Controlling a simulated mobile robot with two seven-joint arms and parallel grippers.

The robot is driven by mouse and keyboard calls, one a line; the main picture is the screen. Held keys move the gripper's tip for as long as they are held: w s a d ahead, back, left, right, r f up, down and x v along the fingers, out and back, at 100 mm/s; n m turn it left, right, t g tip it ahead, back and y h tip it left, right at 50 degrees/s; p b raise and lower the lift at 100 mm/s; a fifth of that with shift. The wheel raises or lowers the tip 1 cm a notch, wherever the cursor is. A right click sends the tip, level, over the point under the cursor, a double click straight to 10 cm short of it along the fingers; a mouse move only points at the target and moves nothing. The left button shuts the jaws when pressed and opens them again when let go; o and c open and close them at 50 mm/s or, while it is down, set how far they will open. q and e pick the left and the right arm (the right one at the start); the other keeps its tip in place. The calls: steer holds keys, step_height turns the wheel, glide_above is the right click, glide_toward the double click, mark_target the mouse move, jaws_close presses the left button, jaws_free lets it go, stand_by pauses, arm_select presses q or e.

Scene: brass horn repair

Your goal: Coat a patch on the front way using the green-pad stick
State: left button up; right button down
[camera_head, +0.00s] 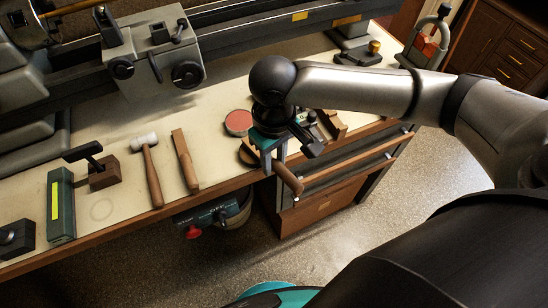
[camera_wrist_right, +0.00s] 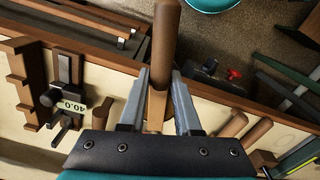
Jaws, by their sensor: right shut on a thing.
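My right gripper (camera_head: 283,157) hangs over the front edge of the bench, near its right part. It is shut on the wooden handle (camera_head: 289,179) of a stick, which points down and outward past the edge. In the right wrist view, my right gripper (camera_wrist_right: 158,95) has both fingers against the wooden handle (camera_wrist_right: 165,40). No green pad can be made out on the stick; that end is hidden. The dark lathe bed with its front way (camera_head: 255,58) runs across the back of the bench, apart from the stick. An orange-brown patch (camera_head: 347,20) shows on the bed. My left gripper is not in view.
A round red-topped tin (camera_head: 238,122) stands just left of my gripper. A wooden stick (camera_head: 185,160), a mallet (camera_head: 150,170) and a green box (camera_head: 61,205) lie further left. The lathe carriage (camera_head: 152,55) stands behind them. A stepped wooden block (camera_wrist_right: 20,85) stands at the wrist view's left.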

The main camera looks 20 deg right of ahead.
mark_target(274, 160)
steer(key=shift+f, duration=0.4)
steer(key=shift+s+f+p, duration=0.15)
steer(key=shift+p, duration=0.5)
stand_by(2.7)
step_height(274, 160, up, 7)
steer(key=p, duration=1)
steer(key=shift+w, duration=0.2)
stand_by(0.6)
